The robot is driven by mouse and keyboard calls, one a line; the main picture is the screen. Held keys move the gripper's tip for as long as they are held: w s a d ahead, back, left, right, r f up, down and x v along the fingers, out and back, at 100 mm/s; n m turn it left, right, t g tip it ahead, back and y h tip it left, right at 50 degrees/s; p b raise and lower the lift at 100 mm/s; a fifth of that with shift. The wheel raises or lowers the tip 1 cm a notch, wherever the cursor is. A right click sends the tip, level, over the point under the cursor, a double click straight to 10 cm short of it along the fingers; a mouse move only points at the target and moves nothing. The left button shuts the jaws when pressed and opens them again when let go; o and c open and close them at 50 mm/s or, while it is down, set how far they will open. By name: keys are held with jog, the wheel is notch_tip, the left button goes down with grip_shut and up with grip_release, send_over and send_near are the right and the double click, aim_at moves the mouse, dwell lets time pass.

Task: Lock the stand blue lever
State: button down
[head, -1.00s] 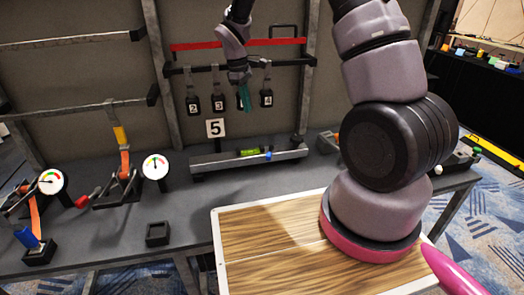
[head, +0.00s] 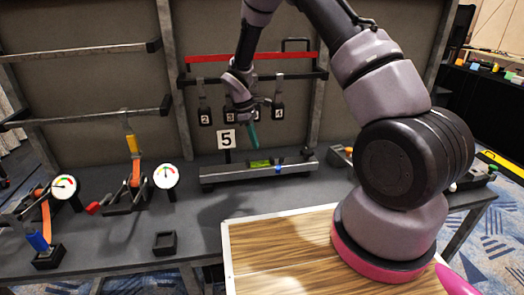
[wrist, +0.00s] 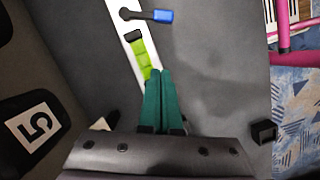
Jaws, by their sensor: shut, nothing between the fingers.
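The stand is a long grey rail (head: 222,178) on the bench, with a green level vial (head: 260,163) on it. Its small blue lever (head: 277,169) sits right of the vial. In the wrist view the blue lever (wrist: 160,17) points right from a dark pivot on the pale rail (wrist: 133,35), beyond the green vial (wrist: 142,65). My gripper (head: 254,141) has green fingers and hangs above the rail near the vial. In the wrist view its fingertips (wrist: 161,73) are together and empty, overlapping the vial's near end and apart from the lever.
A sign with 5 (head: 227,139) stands behind the rail's left part. Numbered black tags (head: 204,116) hang behind my gripper. At left are two gauges (head: 166,176), an orange-strapped clamp (head: 134,182) and another blue-handled lever (head: 38,242). A small black box (head: 165,242) sits in front.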

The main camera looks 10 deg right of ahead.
aim_at(280, 165)
jog(key=s+d+f, duration=0.2)
jog(key=d+f, duration=0.3)
jog(key=f, duration=0.3)
jog(key=shift+s+d+f, duration=0.25)
jog(key=shift+s+d, duration=0.05)
jog(key=shift+s, duration=0.05)
